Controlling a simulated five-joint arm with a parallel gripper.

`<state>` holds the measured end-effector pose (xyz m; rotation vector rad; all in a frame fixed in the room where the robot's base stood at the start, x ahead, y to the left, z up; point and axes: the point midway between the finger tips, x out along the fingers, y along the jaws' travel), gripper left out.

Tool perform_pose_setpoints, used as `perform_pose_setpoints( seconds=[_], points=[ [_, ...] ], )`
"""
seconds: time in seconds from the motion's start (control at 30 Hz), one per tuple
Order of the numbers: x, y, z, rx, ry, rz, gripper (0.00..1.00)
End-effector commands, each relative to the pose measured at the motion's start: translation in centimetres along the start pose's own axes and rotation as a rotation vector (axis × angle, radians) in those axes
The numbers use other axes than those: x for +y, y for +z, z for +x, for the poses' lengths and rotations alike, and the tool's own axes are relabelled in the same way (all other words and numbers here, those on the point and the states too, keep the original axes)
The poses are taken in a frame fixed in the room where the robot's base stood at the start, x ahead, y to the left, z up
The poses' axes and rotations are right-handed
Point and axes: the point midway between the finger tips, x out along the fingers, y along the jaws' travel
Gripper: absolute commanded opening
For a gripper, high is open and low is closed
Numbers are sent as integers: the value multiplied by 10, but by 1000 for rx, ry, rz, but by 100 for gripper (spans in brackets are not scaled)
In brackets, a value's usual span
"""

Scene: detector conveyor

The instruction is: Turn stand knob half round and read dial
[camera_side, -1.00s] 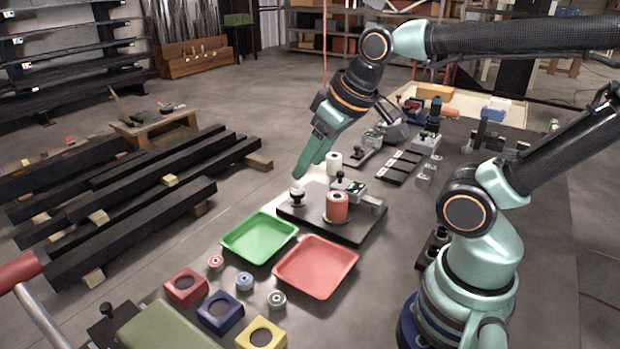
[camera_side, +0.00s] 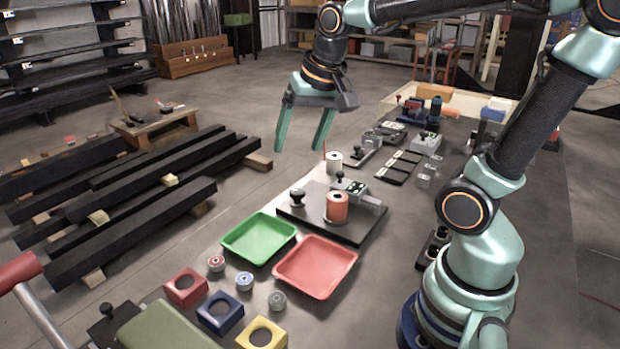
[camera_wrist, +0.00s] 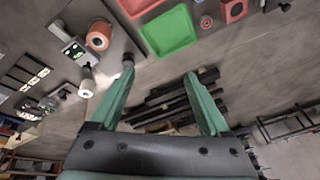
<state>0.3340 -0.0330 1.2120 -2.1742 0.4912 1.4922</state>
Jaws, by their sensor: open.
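The stand is a dark flat plate (camera_side: 322,226) on the bench with a black-topped knob (camera_side: 297,197) at its left end. An orange-red cylinder (camera_side: 337,207) stands on the plate near its middle. A grey box with a small green display (camera_side: 352,187) sits behind it; its reading is too small to tell. My gripper (camera_side: 297,149) is open and empty, raised above and behind the knob, apart from it. In the wrist view the fingers (camera_wrist: 158,85) are spread, with the knob (camera_wrist: 128,61) near the left fingertip and the display box (camera_wrist: 76,50) at upper left.
A green tray (camera_side: 238,250) and a red tray (camera_side: 291,285) lie in front of the plate. A white cylinder (camera_side: 334,161) stands behind it. Red, blue and yellow holed blocks (camera_side: 220,309) sit at the front. Black beams (camera_side: 150,220) lie on the floor at left.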

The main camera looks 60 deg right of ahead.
Motion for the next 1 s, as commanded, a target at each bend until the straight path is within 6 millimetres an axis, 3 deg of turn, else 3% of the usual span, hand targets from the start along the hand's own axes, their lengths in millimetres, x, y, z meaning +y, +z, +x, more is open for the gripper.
perform_pose_setpoints(
  seconds=[0.3,0.6,0.8,1.0],
  points=[
    [19,-74,46,-98,151,735,80],
    [56,-121,109,-119,318,1359,80],
    [70,-131,131,-111,379,1561,80],
    [74,-128,144,-110,390,1592,80]
  ],
)
